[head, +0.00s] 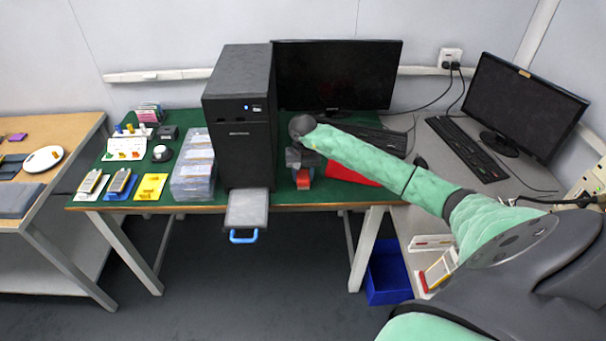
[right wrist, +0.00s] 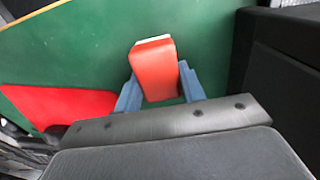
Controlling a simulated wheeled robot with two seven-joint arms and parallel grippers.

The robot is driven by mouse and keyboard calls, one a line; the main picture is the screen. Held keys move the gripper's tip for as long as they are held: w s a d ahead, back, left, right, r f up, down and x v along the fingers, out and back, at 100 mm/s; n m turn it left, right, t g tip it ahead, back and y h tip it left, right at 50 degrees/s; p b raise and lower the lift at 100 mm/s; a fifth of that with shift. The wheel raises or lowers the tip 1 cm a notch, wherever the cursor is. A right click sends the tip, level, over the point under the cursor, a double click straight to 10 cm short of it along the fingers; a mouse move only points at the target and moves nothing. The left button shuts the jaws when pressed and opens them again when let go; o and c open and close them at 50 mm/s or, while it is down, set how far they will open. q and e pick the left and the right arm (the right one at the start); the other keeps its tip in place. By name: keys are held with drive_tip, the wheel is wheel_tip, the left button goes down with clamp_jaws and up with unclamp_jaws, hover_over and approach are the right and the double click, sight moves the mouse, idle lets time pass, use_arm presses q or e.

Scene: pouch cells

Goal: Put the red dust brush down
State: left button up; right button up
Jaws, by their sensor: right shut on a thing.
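The red dust brush (right wrist: 155,72) is a red block with a pale end, held between the blue fingers of my right gripper (right wrist: 158,88) in the right wrist view. In the head view the brush (head: 303,179) shows low beneath my right gripper (head: 302,172), over the front part of the green table mat (right wrist: 85,45). I cannot tell whether the brush touches the mat. A flat red sheet or mat (head: 350,173) lies on the table just right of the brush, partly hidden by my right arm. My left gripper is not in view.
A black tower (head: 240,125) stands close left of my right gripper, with a grey tray with a blue handle (head: 246,208) jutting out past the table edge. Clear boxes (head: 193,170) stand left of it. A monitor (head: 338,75) and keyboard (head: 375,138) are behind.

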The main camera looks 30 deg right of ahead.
sight(303, 173)
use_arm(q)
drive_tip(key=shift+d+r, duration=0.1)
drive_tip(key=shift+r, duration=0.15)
use_arm(e)
drive_tip(key=shift+f, duration=0.1)
drive_tip(key=o, duration=0.9)
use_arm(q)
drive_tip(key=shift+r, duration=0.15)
use_arm(e)
drive_tip(key=shift+o, duration=0.2)
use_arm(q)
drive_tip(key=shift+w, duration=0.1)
use_arm(e)
drive_tip(key=shift+r, duration=0.45)
use_arm(q)
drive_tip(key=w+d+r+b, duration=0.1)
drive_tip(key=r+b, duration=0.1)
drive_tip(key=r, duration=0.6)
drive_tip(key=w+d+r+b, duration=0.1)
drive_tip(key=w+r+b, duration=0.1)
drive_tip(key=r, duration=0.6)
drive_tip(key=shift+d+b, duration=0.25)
drive_tip(key=shift+b, duration=0.15)
use_arm(e)
wheel_tip(303, 173, up, 11)
drive_tip(key=shift+r, duration=0.15)
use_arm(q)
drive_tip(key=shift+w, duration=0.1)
